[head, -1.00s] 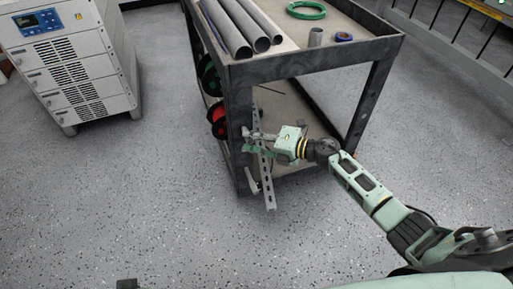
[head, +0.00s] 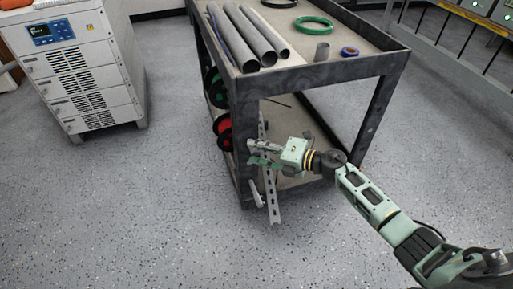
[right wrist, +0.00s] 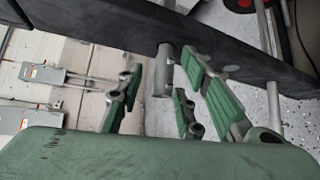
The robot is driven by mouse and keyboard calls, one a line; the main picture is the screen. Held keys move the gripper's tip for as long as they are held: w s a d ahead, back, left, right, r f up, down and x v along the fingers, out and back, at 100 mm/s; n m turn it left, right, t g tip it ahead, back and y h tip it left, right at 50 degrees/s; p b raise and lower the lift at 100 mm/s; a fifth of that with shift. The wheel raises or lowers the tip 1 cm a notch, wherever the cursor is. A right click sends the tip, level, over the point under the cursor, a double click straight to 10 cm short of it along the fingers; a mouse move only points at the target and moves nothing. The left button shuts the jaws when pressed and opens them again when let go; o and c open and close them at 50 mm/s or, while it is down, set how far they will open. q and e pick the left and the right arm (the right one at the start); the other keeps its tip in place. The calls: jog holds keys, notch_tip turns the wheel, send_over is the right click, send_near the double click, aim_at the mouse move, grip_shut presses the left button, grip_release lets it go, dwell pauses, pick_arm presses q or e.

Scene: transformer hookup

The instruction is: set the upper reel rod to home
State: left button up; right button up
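My right gripper (head: 262,153) is at the near left corner post of the dark cart (head: 320,71), beside a slotted metal strip (head: 271,195). In the right wrist view its green-padded fingers (right wrist: 160,100) are spread apart. A short grey rod end (right wrist: 162,78) sticks out from the dark cart post between them, with gaps visible on both sides. It looks like the upper reel rod, but I cannot be sure. In the head view the gripper hides this spot. A green reel (head: 215,87) and a red reel (head: 223,133) hang at the cart's left side. My left gripper is out of view.
A grey handle-like piece (head: 257,194) shows lower on the cart post. Grey pipes (head: 250,38), a green coil (head: 314,23) and a blue tape roll (head: 350,51) lie on the cart top. A white cabinet (head: 88,75) stands at left. The floor in front is clear.

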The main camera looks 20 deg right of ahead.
jog(key=v, duration=1.1)
jog(key=shift+r, duration=0.2)
jog(key=shift+d, duration=0.1)
